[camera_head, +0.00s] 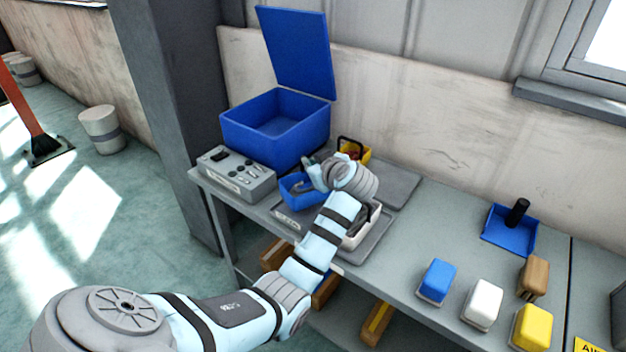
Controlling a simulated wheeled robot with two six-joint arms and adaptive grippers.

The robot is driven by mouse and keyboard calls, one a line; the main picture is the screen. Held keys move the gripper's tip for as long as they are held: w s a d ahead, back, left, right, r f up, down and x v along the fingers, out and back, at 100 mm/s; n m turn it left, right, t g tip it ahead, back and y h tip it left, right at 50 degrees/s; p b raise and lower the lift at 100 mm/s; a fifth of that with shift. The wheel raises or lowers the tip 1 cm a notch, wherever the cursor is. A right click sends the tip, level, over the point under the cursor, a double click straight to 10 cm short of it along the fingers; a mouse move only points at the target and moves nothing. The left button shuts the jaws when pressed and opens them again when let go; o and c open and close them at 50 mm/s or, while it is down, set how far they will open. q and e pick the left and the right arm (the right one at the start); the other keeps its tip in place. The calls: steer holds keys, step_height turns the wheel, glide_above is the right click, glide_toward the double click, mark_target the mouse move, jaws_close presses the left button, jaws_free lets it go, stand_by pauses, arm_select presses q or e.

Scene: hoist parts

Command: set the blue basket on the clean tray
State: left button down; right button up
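The small blue basket (296,192) is on or just above the bench, in front of the large blue box. My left gripper (312,172) is at the basket's upper right edge. Its wrist hides part of the basket, and I cannot tell whether the fingers are closed on it. Two flat grey trays show: a front tray (376,246) under a white basket (359,236), and a back tray (400,187) that looks bare where visible. I cannot read which one is the clean tray. My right gripper is out of view.
An open blue box (262,140) with raised lid and a grey control box (236,176) stand at left. A yellow basket (356,151) is behind my wrist. A blue dustpan-like tray (508,238) and several blocks are at right. The bench middle is clear.

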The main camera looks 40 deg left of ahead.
mark_target(313, 189)
arm_select(q)
step_height(313, 189, down, 4)
steer(key=shift+r, duration=0.1)
steer(key=c, duration=1.7)
jaws_free()
steer(key=shift+s, duration=0.1)
